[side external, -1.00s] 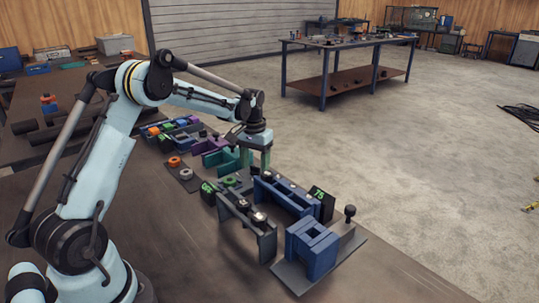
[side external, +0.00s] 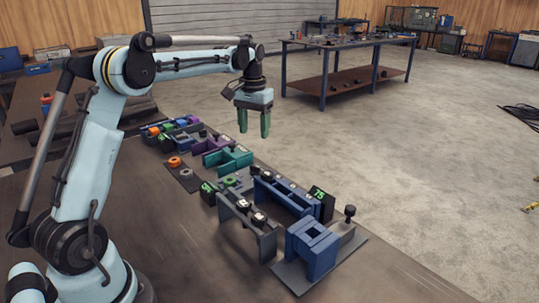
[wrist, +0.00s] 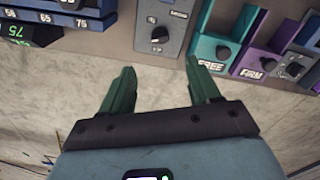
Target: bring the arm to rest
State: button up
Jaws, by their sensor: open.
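My gripper (side external: 254,122) hangs in the air above the far edge of the workbench, its two green fingers pointing down. It also shows in the wrist view (wrist: 160,85), where the fingers stand apart with nothing between them. In the side view it is above and clear of the row of fixtures. The teal fixture (side external: 229,158) stands below it, with the purple fixture (side external: 211,143) farther back.
On the bench (side external: 180,240) are a long blue rack (side external: 288,193), a blue block fixture (side external: 312,248), a grey bracket (side external: 246,226) and an orange ring (side external: 174,162). A green "75" display (wrist: 14,33) shows in the wrist view. Open floor (side external: 400,170) lies beyond the bench.

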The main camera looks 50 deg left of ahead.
jog(key=shift+r, duration=0.25)
jog(key=s+d+m+t, duration=0.1)
jog(key=s+d+t, duration=0.1)
jog(key=s+d, duration=0.3)
jog(key=s+d+m+t, duration=0.1)
jog(key=s+d+t, duration=0.1)
jog(key=s+d, duration=0.4)
jog(key=s+d+m+t, duration=0.2)
jog(key=s+d, duration=0.4)
jog(key=d, duration=0.1)
jog(key=shift+d+f+t, duration=0.3)
jog(key=shift+f+t, duration=0.1)
jog(key=shift+s+d+f, duration=0.2)
jog(key=shift+s+f, duration=0.1)
jog(key=shift+f, duration=0.1)
